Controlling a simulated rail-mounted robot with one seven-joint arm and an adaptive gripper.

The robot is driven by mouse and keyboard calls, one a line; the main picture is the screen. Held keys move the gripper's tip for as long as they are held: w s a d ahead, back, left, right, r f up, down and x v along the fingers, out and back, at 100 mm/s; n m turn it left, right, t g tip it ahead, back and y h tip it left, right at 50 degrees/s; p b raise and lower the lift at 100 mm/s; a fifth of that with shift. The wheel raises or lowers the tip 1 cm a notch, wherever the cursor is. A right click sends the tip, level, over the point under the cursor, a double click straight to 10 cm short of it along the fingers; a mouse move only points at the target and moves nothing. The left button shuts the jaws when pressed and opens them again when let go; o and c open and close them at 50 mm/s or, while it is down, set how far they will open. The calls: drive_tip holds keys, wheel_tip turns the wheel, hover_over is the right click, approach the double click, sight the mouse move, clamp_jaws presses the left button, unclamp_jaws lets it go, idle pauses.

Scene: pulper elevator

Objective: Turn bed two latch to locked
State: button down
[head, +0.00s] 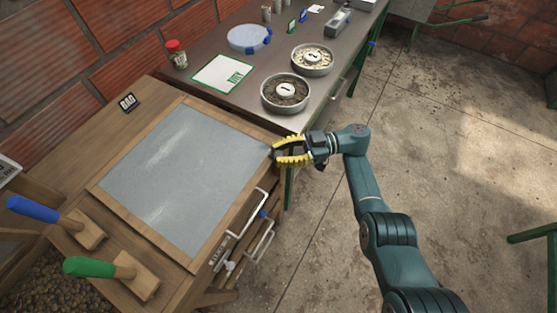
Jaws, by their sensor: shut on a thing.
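The wooden bench (83,200) on the left holds a grey framed panel (170,180). White bar handles (250,228) run along its right front side, with a small blue part (262,213) among them. My gripper (277,151), with yellow ridged fingers, is at the far right corner of the panel's frame, its tips at or against the edge. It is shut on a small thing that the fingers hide. I cannot tell whether that is the bed two latch, and no part is clearly readable as that latch or its position.
Paddles with a blue handle (32,209) and a green handle (88,266) lie at the near left. The dark counter (225,102) behind carries two round trays (286,106) (312,72), a red-capped jar (176,53) and a green-edged card (222,74). The floor (450,150) at right is mostly clear.

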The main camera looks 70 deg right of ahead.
drive_tip(key=shift+f, duration=0.2)
idle(0.4)
drive_tip(key=c, duration=1.1)
unclamp_jaws()
drive_tip(key=shift+o, duration=1.3)
drive_tip(key=shift+r, duration=0.1)
drive_tip(key=v, duration=0.7)
drive_tip(key=shift+s+d, duration=0.2)
drive_tip(key=shift+d, duration=0.05)
